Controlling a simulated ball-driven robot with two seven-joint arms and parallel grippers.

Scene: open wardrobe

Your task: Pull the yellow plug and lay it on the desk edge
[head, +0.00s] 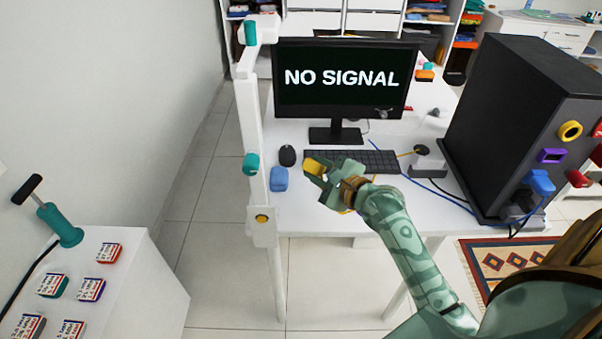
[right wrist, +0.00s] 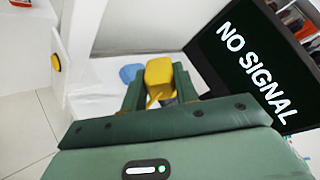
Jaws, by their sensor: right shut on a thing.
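My right gripper (head: 322,174) is over the front left part of the white desk (head: 306,219), near its edge. It is shut on the yellow plug (head: 314,167), which also shows between the fingers in the right wrist view (right wrist: 159,75). A bit of yellow cable hangs below the gripper. I cannot tell whether the plug touches the desk. The black tower (head: 518,110) stands at the right, with a yellow ring socket (head: 570,131) on its face. My left gripper is not in view.
A blue plug-like block (head: 279,179) and a dark mouse (head: 287,155) lie left of the gripper. A keyboard (head: 370,161) and a monitor (head: 345,80) reading NO SIGNAL are behind it. A white post (head: 254,130) rises at the desk's left. Blue and black cables run towards the tower.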

